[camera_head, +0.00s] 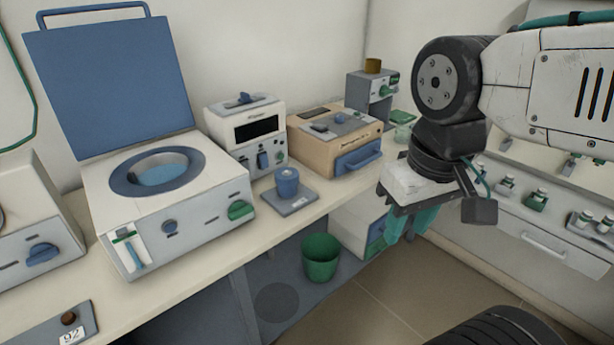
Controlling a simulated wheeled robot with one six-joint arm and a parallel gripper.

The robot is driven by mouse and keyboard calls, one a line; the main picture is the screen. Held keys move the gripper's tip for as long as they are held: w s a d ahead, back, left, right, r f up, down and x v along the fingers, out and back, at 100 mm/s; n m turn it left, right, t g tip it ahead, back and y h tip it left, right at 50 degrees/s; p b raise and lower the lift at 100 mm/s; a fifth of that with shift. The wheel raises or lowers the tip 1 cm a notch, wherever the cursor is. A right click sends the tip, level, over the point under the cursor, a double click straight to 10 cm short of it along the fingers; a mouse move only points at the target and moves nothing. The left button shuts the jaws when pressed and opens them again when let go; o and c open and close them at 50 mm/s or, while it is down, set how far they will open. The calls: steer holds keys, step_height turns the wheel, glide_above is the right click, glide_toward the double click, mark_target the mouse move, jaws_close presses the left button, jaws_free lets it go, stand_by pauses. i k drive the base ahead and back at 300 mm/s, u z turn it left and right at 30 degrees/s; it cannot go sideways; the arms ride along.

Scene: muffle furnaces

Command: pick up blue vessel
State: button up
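The blue vessel (287,183) is a small upright cylinder with a knob on top. It stands on a flat grey plate (298,205) at the front edge of the bench, left of my arm. My gripper (405,236) hangs at the right with its teal fingers pointing down, beyond the bench's front edge. The fingers appear apart, with nothing visible between them. The gripper is clear of the vessel, a good way to its right.
A white device with a raised blue lid (120,85) stands left of the vessel. A white box (247,130) and a tan box with a blue handle (335,140) stand behind it. A green bin (321,258) is below the bench. Another counter (540,225) lies at right.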

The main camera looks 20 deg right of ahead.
mark_target(290, 193)
steer(key=z, duration=0.1)
steer(key=i, duration=0.85)
steer(key=z, duration=0.4)
